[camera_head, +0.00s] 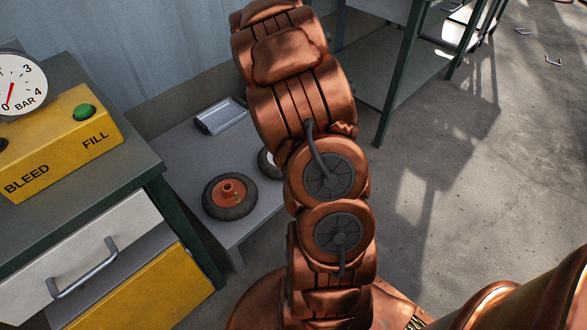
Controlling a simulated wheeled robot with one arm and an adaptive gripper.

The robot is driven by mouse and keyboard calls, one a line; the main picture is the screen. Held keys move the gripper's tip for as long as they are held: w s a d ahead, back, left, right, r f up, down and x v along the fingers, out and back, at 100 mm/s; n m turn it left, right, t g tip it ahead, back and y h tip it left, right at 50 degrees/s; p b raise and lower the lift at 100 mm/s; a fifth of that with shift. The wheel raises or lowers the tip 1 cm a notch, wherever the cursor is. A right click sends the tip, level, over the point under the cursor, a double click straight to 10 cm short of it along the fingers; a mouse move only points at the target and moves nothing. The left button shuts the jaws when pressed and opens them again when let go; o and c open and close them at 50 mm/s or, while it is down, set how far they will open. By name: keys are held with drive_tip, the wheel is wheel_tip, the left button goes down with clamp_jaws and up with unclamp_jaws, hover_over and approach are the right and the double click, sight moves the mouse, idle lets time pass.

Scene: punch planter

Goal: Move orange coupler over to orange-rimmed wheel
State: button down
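The orange-rimmed wheel (230,196) lies flat on a low grey table, its dark tyre around an orange hub with a raised centre. I cannot make out a separate orange coupler in this view. My copper-coloured arm rises through the middle of the picture and covers part of the low table. My gripper is not in view, so what it holds cannot be seen.
A second wheel (268,163) is mostly hidden behind my arm. A grey metal box (220,116) lies at the low table's back (183,150). A drawer cabinet (115,230) with a yellow BLEED/FILL box (62,146) and gauge (18,84) stands left. Floor at right is largely clear.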

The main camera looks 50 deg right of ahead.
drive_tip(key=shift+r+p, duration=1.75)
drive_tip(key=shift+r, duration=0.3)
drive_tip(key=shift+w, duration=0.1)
